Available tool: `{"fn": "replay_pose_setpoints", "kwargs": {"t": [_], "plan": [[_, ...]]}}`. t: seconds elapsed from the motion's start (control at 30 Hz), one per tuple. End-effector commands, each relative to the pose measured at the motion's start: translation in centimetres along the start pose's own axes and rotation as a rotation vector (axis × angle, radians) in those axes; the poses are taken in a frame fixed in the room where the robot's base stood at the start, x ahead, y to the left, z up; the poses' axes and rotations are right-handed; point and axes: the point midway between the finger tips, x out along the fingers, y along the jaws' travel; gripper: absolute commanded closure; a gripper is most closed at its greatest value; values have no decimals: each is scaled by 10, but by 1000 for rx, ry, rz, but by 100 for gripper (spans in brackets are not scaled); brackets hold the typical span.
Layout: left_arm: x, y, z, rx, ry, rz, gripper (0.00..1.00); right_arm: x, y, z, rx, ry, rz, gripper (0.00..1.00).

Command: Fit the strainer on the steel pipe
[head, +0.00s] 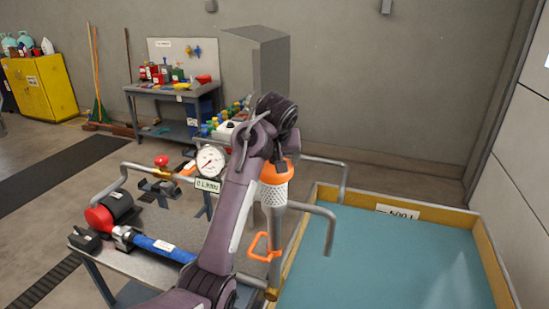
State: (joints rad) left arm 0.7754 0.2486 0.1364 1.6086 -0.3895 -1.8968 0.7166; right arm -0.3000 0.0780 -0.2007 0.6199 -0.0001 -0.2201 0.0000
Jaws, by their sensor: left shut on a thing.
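My left gripper (279,155) reaches over the cart from above, pointing down. It is shut on the orange top of the strainer (274,194), whose grey perforated body hangs below. Its fingertips are partly hidden by my left wrist. A grey steel pipe (276,236) shows directly below the strainer, with an orange handle (262,247) beside it. From this view I cannot tell whether the strainer touches the pipe or is only in front of it. My right gripper is not in view.
The cart (150,262) carries a gauge (210,161), a red-ended motor (110,210) and a blue hose (165,248). Bent grey rails (328,232) stick out at right, close to the wooden-rimmed tank (487,262) of teal liquid. A workbench (165,90) stands behind.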

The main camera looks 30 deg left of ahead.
Motion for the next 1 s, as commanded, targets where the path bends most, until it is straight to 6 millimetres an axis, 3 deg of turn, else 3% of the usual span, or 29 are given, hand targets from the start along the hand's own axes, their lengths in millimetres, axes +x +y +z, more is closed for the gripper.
{"fn": "replay_pose_setpoints", "kwargs": {"t": [1.0], "plan": [[7, 0, 5, 0, 1, 0, 57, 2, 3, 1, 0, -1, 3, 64]]}}
